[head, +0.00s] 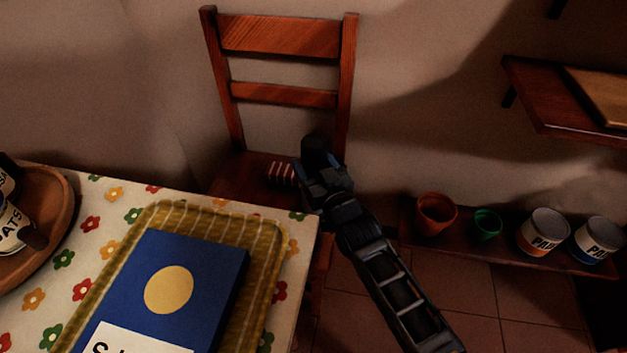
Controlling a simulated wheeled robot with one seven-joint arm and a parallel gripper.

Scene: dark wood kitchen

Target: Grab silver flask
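I see no silver flask in the head view. My gripper (318,155) is at the end of my dark arm, over the chair seat and beyond the table's right corner. It is seen from behind and above, and its fingers blend into shadow, so I cannot tell whether it is open or shut. A small red-and-white striped object (282,173) shows just left of the gripper at the chair seat. My gripper hides whatever lies directly behind it.
A wooden chair (279,93) stands against the wall. The flowered table (120,190) holds a woven tray (170,213) with a blue box (215,270), and a round wooden tray (62,205) with jars. A low shelf (505,250) holds pots and paint cans; a higher shelf (540,100) juts out right.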

